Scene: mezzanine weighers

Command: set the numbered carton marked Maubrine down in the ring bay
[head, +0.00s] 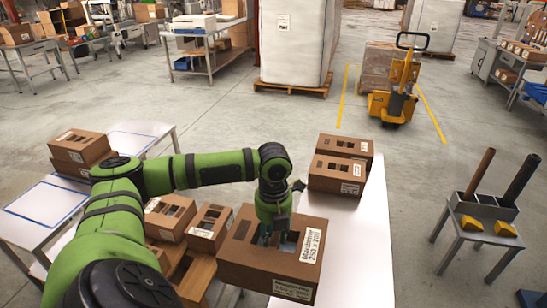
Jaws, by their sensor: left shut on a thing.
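The brown carton with a white label reading Maubrine (243,262) is at the bottom centre of the head view. It has openings in its top. My left gripper (277,232) points down into the top of this carton and is shut on it; its fingertips are partly hidden. I cannot tell how far the carton's underside is from the surface below. Two blue-outlined white areas show at the left, a near one (40,203) and a far one (128,146), both empty where visible. I cannot tell which place is the ring bay. My right gripper is not in view.
Two brown cartons (337,174) stand at the far end of the white table (362,240), whose right part is bare. Smaller open cartons (208,228) stand left of the held one. More cartons (80,148) are stacked at left. A small stand (478,228) is at right.

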